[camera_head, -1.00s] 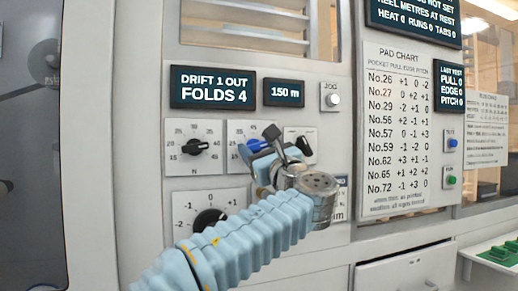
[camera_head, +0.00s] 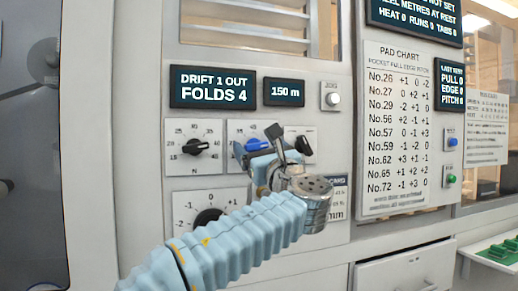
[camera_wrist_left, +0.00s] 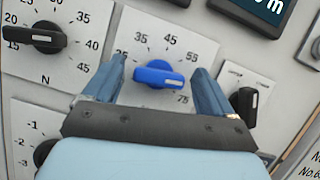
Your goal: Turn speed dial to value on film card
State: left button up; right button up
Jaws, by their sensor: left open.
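A blue dial (camera_head: 258,145) sits on a white scale plate in the panel's middle column. It also shows in the left wrist view (camera_wrist_left: 158,75), with marks such as 35, 45, 55 and 75 around it. Its white pointer line points right, towards the high end of the scale. Its lower label is hidden by my gripper. My left gripper (camera_head: 259,154) is open, its two blue fingers on either side of the blue dial; I cannot tell whether they touch it. A white film card (camera_head: 340,196) is mostly hidden behind my left wrist. My right gripper is out of view.
A black dial marked N (camera_head: 196,147) is on the left, with another black dial (camera_head: 208,218) below. A small black knob (camera_head: 303,146) stands close to the right finger. Displays (camera_head: 212,87), a jog button (camera_head: 333,99) and a pad chart (camera_head: 395,130) surround these.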

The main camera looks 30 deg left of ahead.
pick_arm(q)
jog(key=b+v, duration=0.2)
jog(key=v, duration=1.2)
jog(key=shift+b, duration=0.3)
jog(key=shift+w+a, duration=0.1)
